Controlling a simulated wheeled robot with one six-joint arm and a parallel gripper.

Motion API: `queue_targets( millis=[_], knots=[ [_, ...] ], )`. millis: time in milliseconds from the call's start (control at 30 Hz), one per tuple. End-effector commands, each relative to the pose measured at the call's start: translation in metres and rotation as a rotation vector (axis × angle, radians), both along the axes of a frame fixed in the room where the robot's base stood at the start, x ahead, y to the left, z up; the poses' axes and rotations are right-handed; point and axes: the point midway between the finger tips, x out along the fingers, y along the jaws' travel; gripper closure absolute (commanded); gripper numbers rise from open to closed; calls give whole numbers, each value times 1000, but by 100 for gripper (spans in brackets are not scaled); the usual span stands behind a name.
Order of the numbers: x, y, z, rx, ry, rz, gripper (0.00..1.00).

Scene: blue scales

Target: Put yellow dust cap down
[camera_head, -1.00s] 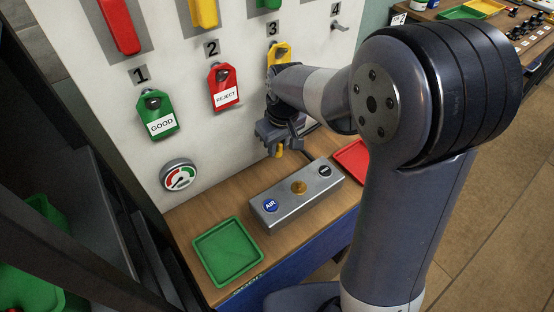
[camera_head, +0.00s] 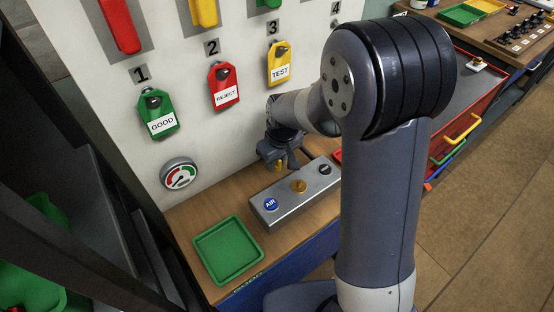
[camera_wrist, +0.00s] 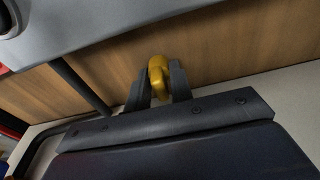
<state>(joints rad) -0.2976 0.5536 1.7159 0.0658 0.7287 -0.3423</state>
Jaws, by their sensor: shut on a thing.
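The yellow dust cap (camera_wrist: 158,76) is between the fingers of my gripper (camera_wrist: 158,88) in the wrist view, and the fingers are shut on it. Wooden bench surface shows behind the cap; I cannot tell whether the cap touches it. In the head view my gripper (camera_head: 284,163) points down at the back of the wooden bench (camera_head: 190,222), close to the white panel and behind the metal button box. The cap is hidden by the gripper there.
The metal button box (camera_head: 318,193) with a blue AIR button sits in front of my gripper. A green tray (camera_head: 228,250) is at the front left. GOOD (camera_head: 158,115), REJECT (camera_head: 223,86) and TEST (camera_head: 279,65) tags hang on the panel (camera_head: 210,130).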

Motion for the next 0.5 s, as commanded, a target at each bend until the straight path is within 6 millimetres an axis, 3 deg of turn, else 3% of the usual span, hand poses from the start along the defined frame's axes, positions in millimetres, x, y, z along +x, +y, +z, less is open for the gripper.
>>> queue_targets(
  millis=[267, 500],
  knots=[
    [0, 0, -1, 0, 0, 0, 58],
    [0, 0, 0, 0, 0, 0, 57]
  ],
)
